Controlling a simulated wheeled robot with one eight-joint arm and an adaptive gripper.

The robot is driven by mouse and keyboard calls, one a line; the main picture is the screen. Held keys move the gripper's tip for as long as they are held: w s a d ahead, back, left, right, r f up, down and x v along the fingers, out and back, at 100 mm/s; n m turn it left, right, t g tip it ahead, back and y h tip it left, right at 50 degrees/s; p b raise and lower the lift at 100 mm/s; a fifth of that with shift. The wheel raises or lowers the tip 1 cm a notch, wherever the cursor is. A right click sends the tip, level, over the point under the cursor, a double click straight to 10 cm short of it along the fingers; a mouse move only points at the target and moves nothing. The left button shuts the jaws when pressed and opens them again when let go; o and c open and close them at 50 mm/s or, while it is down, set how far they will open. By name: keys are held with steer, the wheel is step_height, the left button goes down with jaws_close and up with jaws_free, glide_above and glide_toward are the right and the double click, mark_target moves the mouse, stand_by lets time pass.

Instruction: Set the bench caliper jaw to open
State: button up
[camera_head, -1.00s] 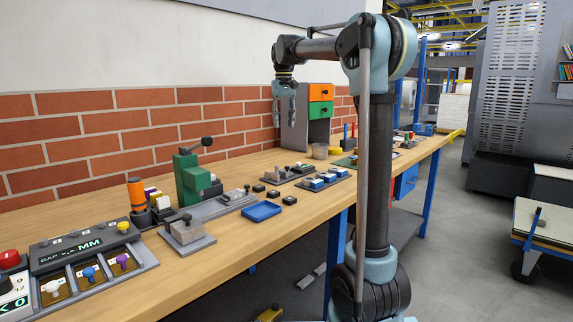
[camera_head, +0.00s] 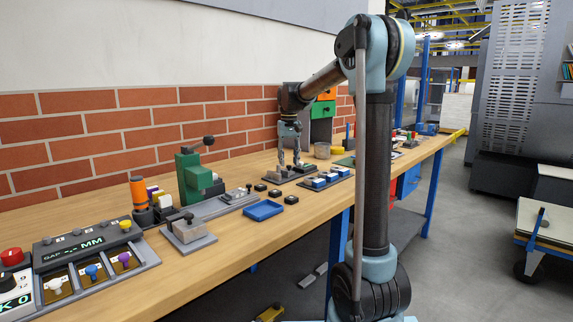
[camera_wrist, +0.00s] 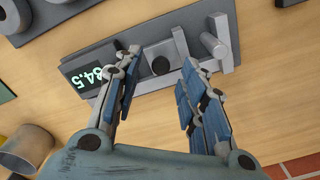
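The bench caliper shows in the wrist view as a grey bar-shaped fixture (camera_wrist: 176,22) with upright plates and a pale cylinder (camera_wrist: 213,44). A dark display (camera_wrist: 86,72) at its left end reads about 84.5 in green digits. A round black knob (camera_wrist: 160,65) sits between the display and the plates. My gripper (camera_wrist: 168,66) is open and empty, its blue-padded fingers apart on either side of the knob in the picture. In the head view my gripper (camera_head: 289,163) points down over the caliper's grey base (camera_head: 276,179). I cannot tell whether the fingers touch it.
White-and-blue switches (camera_head: 325,180) stand just in front right of the caliper. A tan cup (camera_head: 321,151) stands behind; it also shows in the wrist view (camera_wrist: 25,148). A blue tray (camera_head: 263,210) and small black pieces (camera_head: 275,193) lie left. A brick wall (camera_head: 150,130) bounds the bench.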

steer(key=shift+f, duration=0.7)
jaws_close()
steer(key=shift+w+d, duration=0.4)
steer(key=shift+w, duration=0.05)
jaws_free()
steer(key=shift+d, duration=0.1)
steer(key=shift+r, duration=0.1)
step_height(320, 180, up, 8)
